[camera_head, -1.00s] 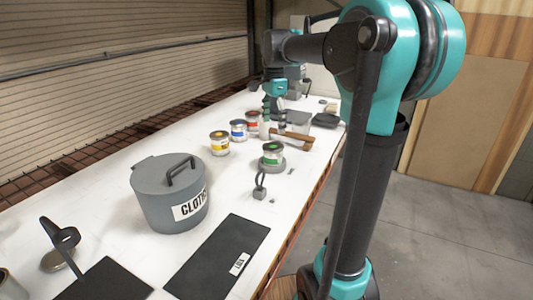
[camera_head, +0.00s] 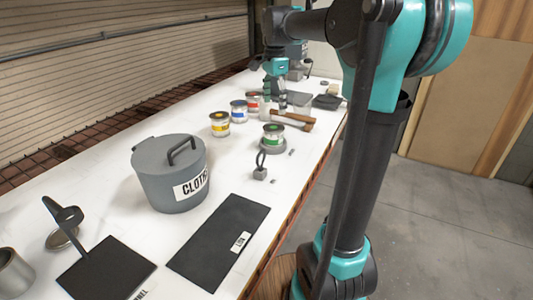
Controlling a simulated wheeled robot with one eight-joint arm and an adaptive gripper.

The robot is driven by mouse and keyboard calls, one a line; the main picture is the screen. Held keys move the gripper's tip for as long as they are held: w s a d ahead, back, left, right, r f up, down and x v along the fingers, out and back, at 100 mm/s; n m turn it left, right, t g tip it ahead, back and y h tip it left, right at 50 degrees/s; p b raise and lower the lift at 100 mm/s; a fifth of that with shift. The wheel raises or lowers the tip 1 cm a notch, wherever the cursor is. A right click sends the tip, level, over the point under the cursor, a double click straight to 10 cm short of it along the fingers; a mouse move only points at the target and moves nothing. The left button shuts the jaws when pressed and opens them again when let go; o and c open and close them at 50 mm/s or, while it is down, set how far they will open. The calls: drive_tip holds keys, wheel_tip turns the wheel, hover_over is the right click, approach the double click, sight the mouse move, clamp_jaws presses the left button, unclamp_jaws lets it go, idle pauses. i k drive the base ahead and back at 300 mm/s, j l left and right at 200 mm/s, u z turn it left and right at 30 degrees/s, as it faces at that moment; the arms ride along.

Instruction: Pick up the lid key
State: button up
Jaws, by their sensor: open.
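I cannot tell for certain which item is the lid key. A small grey block with an upright dark loop (camera_head: 260,172) stands on the white table right of the grey pot. Two tiny dark pieces lie near it, too small to identify. My gripper (camera_head: 275,106) is open, pointing down over the far part of the table, behind the green-labelled can (camera_head: 273,134). Its fingers are apart, near the red-labelled can (camera_head: 253,102) and a clear container (camera_head: 301,103). I see nothing held between them.
A lidded grey pot marked "CLOTH" (camera_head: 168,178) and dark mats (camera_head: 220,235) fill the near table (camera_head: 112,165). A blue can (camera_head: 239,111), a yellow can (camera_head: 220,124) and a wooden-handled tool (camera_head: 292,119) stand or lie farther back. A dark tray (camera_head: 327,102) is behind.

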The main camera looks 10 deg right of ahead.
sight(263, 151)
drive_tip(key=k+l+u, duration=0.6)
drive_tip(key=k+l, duration=0.1)
drive_tip(key=k, duration=0.1)
